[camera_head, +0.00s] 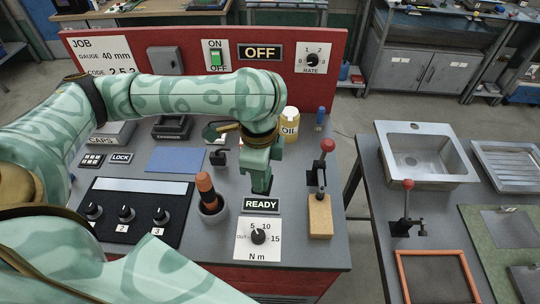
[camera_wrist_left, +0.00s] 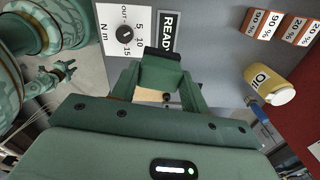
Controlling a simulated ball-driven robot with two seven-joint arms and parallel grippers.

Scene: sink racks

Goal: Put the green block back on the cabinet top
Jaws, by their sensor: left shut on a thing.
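My left gripper (camera_head: 262,182) points down over the grey top (camera_head: 180,228) of the red cabinet, just behind the READY sign. It is shut on the green block (camera_wrist_left: 163,74), which shows between its fingers in the left wrist view. The block's dark end faces the READY sign (camera_wrist_left: 168,31) there. Block and fingers are nearly the same green, so their edges are hard to part, and in the head view the fingers mostly hide the block. A small green jointed part (camera_wrist_left: 55,76) at the left of the wrist view may be my right gripper; its jaws are unclear.
A red-knobbed clamp (camera_head: 321,172) on a wooden block (camera_head: 320,216), a yellow OIL jar (camera_head: 289,128) and an orange-handled tool (camera_head: 207,190) in a holder stand close by. A blue mat (camera_head: 175,160) lies flat at left. A sink (camera_head: 425,155) stands on the right table.

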